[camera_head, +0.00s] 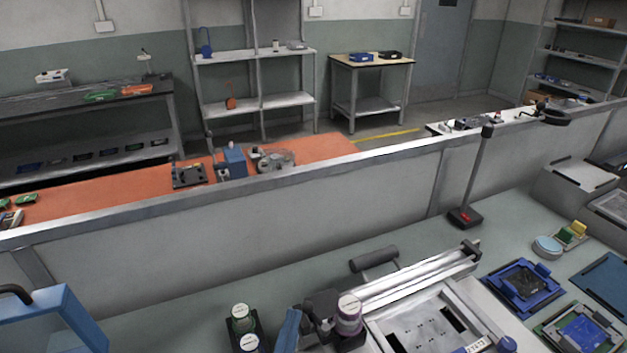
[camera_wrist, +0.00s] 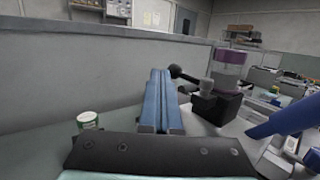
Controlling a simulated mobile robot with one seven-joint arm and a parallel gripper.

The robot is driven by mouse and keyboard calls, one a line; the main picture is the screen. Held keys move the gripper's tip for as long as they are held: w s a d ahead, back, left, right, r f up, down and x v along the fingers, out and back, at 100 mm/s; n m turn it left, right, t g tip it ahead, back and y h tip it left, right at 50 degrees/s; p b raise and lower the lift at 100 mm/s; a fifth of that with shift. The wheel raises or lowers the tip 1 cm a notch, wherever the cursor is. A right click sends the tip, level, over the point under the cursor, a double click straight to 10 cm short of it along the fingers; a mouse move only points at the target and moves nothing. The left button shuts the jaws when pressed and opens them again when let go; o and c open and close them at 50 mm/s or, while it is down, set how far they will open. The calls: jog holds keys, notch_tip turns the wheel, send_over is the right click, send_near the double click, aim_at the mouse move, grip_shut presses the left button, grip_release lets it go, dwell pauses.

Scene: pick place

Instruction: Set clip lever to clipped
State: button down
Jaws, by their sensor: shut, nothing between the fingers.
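My gripper (camera_head: 291,316) shows at the bottom of the head view as narrow blue fingers, just left of a dark block on the metal fixture. In the wrist view my gripper (camera_wrist: 160,73) has its two blue fingers side by side, shut and empty, pointing ahead. A black lever with a round knob (camera_wrist: 176,71) is just right of the fingertips, joined to a black block (camera_wrist: 215,107); it looks like the clip lever. I cannot tell whether it is clipped or whether the fingers touch it. The metal fixture (camera_head: 425,281) has rails and a framed plate.
A purple-and-clear jar (camera_head: 349,315) stands close right of my gripper. Several green-and-white pots, one here (camera_head: 243,318), stand to its left. A low grey partition (camera_head: 300,220) runs behind. Blue trays (camera_head: 522,286) lie at right. The bench between partition and fixture is mostly clear.

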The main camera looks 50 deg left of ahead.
jog(key=b+v, duration=0.3)
jog(key=v, duration=1)
dwell(0.4)
